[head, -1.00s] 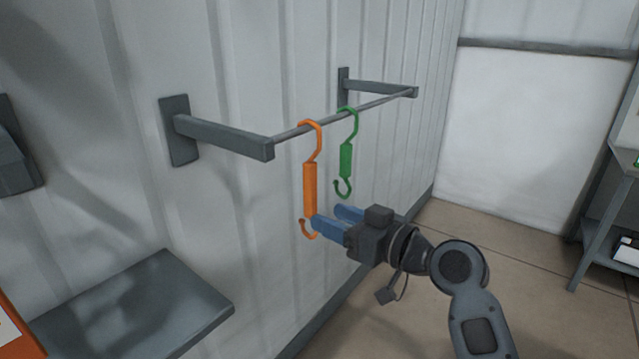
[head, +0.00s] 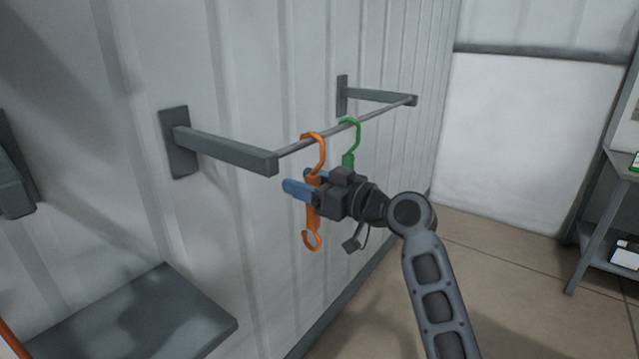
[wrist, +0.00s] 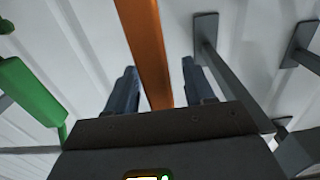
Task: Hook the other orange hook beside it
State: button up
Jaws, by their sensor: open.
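An orange hook (head: 313,225) hangs from the thin rail (head: 345,126) near its left end. A green hook (head: 349,140) hangs on the same rail just to its right, its lower part hidden behind my gripper. My gripper (head: 296,182) is open at the orange hook's middle, with its blue fingers on either side of the shank. In the wrist view the orange shank (wrist: 146,50) runs between the two open fingers (wrist: 160,90), with gaps visible on both sides. The green hook (wrist: 32,92) is at the left there, outside the fingers.
Two wall brackets (head: 225,150) carry the rail in front of the ribbed wall. A grey shelf (head: 135,320) juts out at the lower left. A shelving rack (head: 610,200) stands at the far right. The floor below the rail looks clear.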

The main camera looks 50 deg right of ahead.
jog(key=shift+w, duration=0.25)
grip_shut()
dwell(0.8)
jog(key=shift+b, duration=0.3)
